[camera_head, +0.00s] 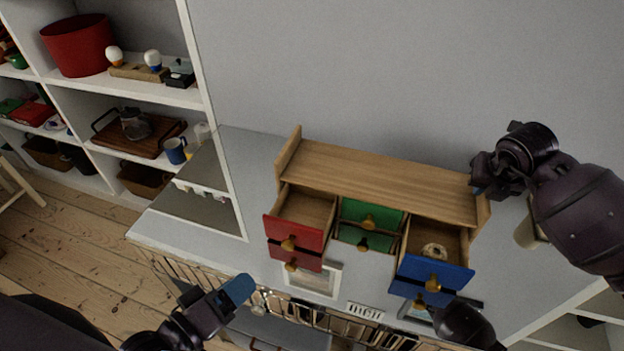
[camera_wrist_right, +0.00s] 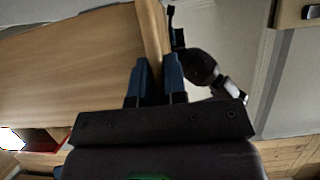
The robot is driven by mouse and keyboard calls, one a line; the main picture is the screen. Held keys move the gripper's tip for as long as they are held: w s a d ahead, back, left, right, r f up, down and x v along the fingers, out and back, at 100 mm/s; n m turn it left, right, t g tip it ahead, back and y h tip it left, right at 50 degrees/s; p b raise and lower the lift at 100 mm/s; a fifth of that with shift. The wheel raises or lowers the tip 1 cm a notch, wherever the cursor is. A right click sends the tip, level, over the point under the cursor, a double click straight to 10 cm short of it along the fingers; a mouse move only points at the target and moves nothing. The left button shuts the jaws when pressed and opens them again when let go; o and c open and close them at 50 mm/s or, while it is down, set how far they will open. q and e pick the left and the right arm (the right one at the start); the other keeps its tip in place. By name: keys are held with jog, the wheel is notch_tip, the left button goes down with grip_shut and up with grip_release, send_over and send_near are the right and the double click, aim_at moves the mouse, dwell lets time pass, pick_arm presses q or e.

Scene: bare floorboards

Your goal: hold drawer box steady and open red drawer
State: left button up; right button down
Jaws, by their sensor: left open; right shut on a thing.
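The wooden drawer box (camera_head: 380,180) stands on the grey counter against the wall; its top also shows in the right wrist view (camera_wrist_right: 70,65). Its red drawer (camera_head: 296,236) on the left is pulled out and looks empty inside. The blue drawer (camera_head: 436,270) on the right is also pulled out and holds a small ring-shaped thing. The green drawers (camera_head: 369,222) in the middle look shut. My right gripper (camera_wrist_right: 157,75) is shut on the box's right side panel (camera_wrist_right: 152,40). My left gripper (camera_head: 240,290) is open and empty, below and left of the red drawer.
A white shelf unit (camera_head: 150,92) with a red bin (camera_head: 78,45), a tray and a blue mug (camera_head: 174,150) stands at the left. The counter left of the box is clear.

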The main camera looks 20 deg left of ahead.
dwell(0.4)
jog(key=c, duration=1.1)
grip_release()
